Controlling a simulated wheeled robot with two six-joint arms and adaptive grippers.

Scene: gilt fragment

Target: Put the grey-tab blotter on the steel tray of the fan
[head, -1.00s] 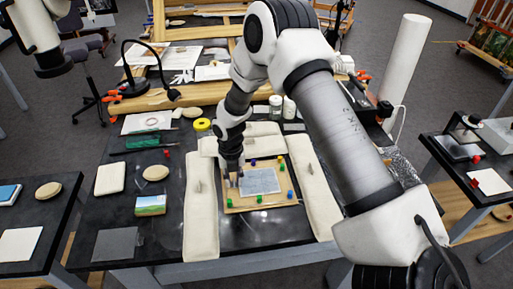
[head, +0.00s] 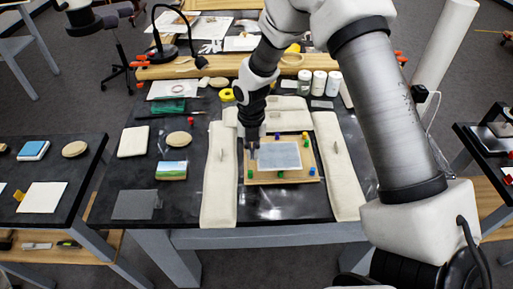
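My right gripper (head: 252,150) points down at the left edge of a wooden board (head: 250,178) on the middle table. A pale grey-blue sheet (head: 280,155) lies on that board, between coloured pegs. The gripper's fingers are small and dark, so I cannot tell whether they are open or hold anything. My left gripper is out of view. No grey tab can be made out, so I cannot tell which pad is the grey-tab blotter. A steel-looking tray (head: 490,138) shows partly at the right edge, on the right table; I cannot tell if it is the fan's.
Long cream pads (head: 219,185) flank the board. A white pad (head: 133,141), a dark grey square (head: 135,205) and a small picture (head: 171,170) lie to the left. White-lidded jars (head: 318,82) stand behind.

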